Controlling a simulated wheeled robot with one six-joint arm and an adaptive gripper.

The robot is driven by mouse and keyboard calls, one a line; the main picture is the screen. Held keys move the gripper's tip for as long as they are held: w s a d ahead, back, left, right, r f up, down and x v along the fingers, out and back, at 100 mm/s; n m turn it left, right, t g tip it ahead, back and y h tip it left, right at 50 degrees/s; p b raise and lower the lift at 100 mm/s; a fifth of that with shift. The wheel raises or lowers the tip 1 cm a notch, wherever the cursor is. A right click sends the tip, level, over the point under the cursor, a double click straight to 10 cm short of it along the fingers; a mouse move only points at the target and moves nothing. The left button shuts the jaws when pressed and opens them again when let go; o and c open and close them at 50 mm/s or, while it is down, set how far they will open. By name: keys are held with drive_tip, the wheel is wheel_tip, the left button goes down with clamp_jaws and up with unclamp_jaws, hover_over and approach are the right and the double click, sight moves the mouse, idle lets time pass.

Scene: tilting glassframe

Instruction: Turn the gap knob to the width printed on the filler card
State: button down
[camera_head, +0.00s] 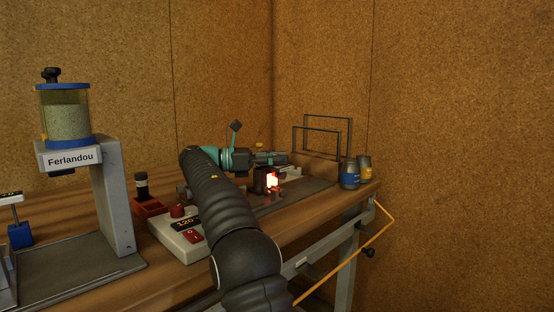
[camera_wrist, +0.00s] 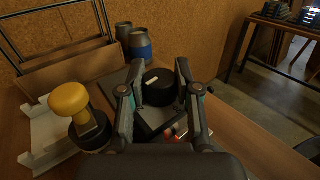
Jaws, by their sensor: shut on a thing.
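A round black knob (camera_wrist: 158,86) with a short white mark on its upper left sits between the two fingers of my gripper (camera_wrist: 160,72) in the wrist view. The fingers stand on either side of the knob and are shut on it. In the head view my gripper (camera_head: 273,159) is over a small dark block with a bright glowing face (camera_head: 272,180); the knob cannot be made out there. I cannot pick out a filler card or read a printed width in either view.
A yellow-topped handle (camera_wrist: 70,98) stands left of my gripper. Blue jar (camera_wrist: 140,46) and thin metal frames (camera_head: 328,132) are behind. A control box (camera_head: 180,238) showing "120", a red tray (camera_head: 149,207) and the "Ferlandou" dispenser (camera_head: 70,156) stand left.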

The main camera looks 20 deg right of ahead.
drive_tip(key=shift+r, duration=0.1)
drive_tip(key=c, duration=0.8)
unclamp_jaws()
drive_tip(key=shift+n+t, duration=0.3)
drive_tip(key=shift+t, duration=0.2)
